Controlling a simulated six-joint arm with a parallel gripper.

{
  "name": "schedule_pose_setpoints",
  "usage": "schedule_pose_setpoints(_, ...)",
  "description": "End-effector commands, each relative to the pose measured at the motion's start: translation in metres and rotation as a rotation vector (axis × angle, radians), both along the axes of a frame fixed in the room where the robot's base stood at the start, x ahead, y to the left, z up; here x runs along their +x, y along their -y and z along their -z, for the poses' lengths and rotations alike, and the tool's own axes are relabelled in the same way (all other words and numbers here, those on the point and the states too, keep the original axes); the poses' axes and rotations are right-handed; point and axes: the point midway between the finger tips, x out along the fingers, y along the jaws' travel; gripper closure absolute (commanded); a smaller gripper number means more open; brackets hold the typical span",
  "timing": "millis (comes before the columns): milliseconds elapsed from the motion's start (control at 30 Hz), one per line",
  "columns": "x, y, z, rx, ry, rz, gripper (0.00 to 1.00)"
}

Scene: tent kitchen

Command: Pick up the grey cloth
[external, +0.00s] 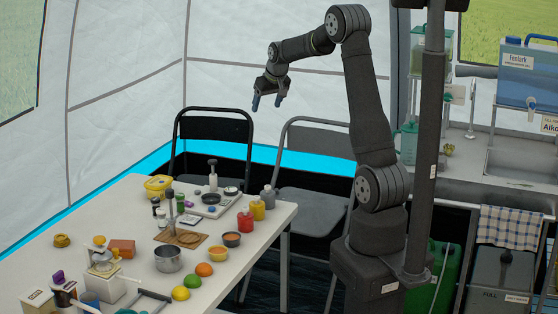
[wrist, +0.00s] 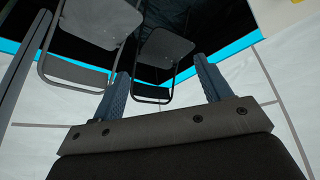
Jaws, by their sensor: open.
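I cannot make out a plain grey cloth in either view. A blue-and-white checked cloth (external: 507,228) hangs over a rail at the front of the sink counter, at the right of the external view. My gripper (external: 267,102) is open and empty, raised high above the folding chairs and beyond the table, well to the left of the checked cloth. In the wrist view its two blue fingers (wrist: 161,68) are spread apart with nothing between them.
The counter with sink (external: 523,164) is at the right. The air around my gripper is clear.

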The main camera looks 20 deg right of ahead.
Motion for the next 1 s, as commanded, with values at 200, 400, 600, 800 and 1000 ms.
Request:
schedule_pose_setpoints(200, -0.024, 0.145, 0.005, 0.003, -0.011, 0.241, 0.29)
schedule_pose_setpoints(400, -0.071, 0.259, 0.01, 0.006, -0.02, 0.452, 0.29)
schedule_pose_setpoints(600, -0.138, 0.359, 0.015, 0.013, -0.028, 0.662, 0.29)
schedule_pose_setpoints(800, -0.22, 0.437, 0.021, 0.02, -0.036, 0.865, 0.29)
schedule_pose_setpoints(1000, -0.282, 0.479, 0.024, 0.026, -0.04, 1.003, 0.29)
